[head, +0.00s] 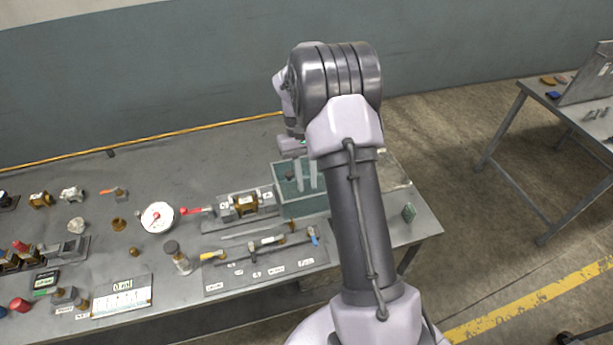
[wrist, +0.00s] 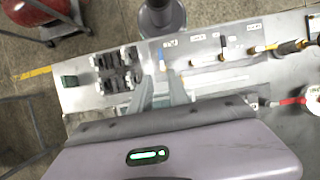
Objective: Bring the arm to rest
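My arm rises over the right part of the grey workbench (head: 150,235) and bends down at its end. My gripper (head: 306,186) points down over a teal open bin (head: 302,206), its two pale fingers showing against the bin. In the wrist view my gripper (wrist: 163,88) shows two fingers standing apart with bench surface visible between them. I see nothing held. How far the fingertips are above the bin floor I cannot tell.
A tool board (head: 265,268), a dial gauge (head: 157,217) and a small green block (head: 409,212) are on the bench. Black clamp-like parts (wrist: 118,70) sit beside the fingers in the wrist view. Another table (head: 560,110) stands right, across open floor.

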